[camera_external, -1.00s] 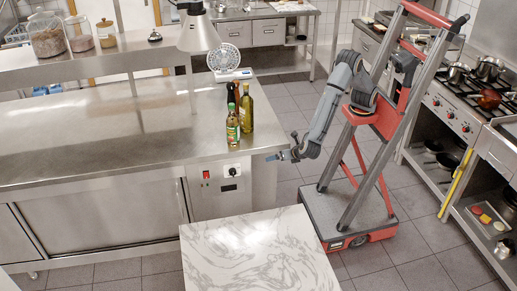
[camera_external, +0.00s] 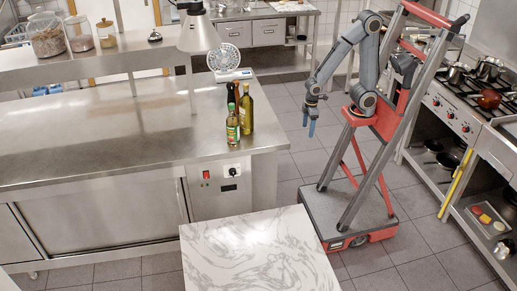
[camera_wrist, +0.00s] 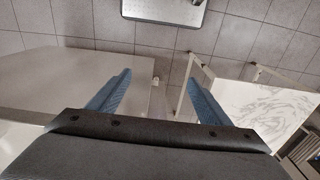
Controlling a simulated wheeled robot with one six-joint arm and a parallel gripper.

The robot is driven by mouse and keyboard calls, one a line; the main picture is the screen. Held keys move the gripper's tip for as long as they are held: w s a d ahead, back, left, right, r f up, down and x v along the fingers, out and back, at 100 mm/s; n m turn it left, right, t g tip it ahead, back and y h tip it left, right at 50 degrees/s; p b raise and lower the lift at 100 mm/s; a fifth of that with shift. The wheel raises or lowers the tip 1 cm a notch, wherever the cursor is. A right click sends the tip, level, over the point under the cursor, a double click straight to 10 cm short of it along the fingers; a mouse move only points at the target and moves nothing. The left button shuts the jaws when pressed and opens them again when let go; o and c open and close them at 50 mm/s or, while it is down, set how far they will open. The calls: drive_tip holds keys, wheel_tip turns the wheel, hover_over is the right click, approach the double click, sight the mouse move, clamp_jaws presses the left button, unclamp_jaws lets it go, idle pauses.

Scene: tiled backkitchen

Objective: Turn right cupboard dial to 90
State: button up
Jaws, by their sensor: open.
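The cupboard dial (camera_external: 232,171) is a small black knob on a white plate, on the front panel at the right end of the steel counter cupboard (camera_external: 215,200). Its exact angle is too small to read. My gripper (camera_external: 309,122) is raised to the right of the counter, well apart from the dial, with its blue fingers pointing down. In the wrist view my gripper (camera_wrist: 155,98) shows two blue fingers spread wide with nothing between them. I cannot make out the dial in the wrist view.
A red switch (camera_external: 206,174) sits left of the dial. Several bottles (camera_external: 247,112) stand on the counter above it. A marble-topped table (camera_external: 258,252) stands in front of the panel. Tiled floor (camera_external: 290,165) lies open between the counter and my base. A stove (camera_external: 462,110) is at the right.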

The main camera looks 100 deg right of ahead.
sight(233, 173)
wheel_tip(233, 173, up, 11)
drive_tip(key=shift+f, duration=0.2)
drive_tip(key=c, duration=0.5)
drive_tip(key=shift+o, duration=0.2)
drive_tip(key=w+a+n+t+h+b, duration=0.1)
drive_tip(key=w+a+n+t+b, duration=0.4)
drive_tip(key=w, duration=0.7)
drive_tip(key=w+a+n+t+b, duration=0.4)
drive_tip(key=w+a+t+b, duration=0.15)
drive_tip(key=w, duration=0.65)
drive_tip(key=w+a+n+t+h+b, duration=0.1)
drive_tip(key=w+a+n+t+b, duration=0.4)
drive_tip(key=w, duration=0.7)
wheel_tip(233, 173, down, 24)
drive_tip(key=g+h+b, duration=0.1)
drive_tip(key=h+b, duration=0.2)
drive_tip(key=h, duration=0.2)
drive_tip(key=shift+n+y, duration=0.3)
drive_tip(key=shift+n, duration=0.1)
drive_tip(key=shift+s+d+b+x, duration=0.1)
drive_tip(key=shift+d+b+x, duration=0.05)
drive_tip(key=shift+x, duration=1.05)
drive_tip(key=shift+s+d+b+x, duration=0.1)
drive_tip(key=shift+d+b+x, duration=0.1)
drive_tip(key=shift+x, duration=1)
drive_tip(key=shift+s+d+b+x, duration=0.1)
drive_tip(key=shift+d+x, duration=0.05)
drive_tip(key=shift+x, duration=1.05)
drive_tip(key=shift+w+f, duration=0.1)
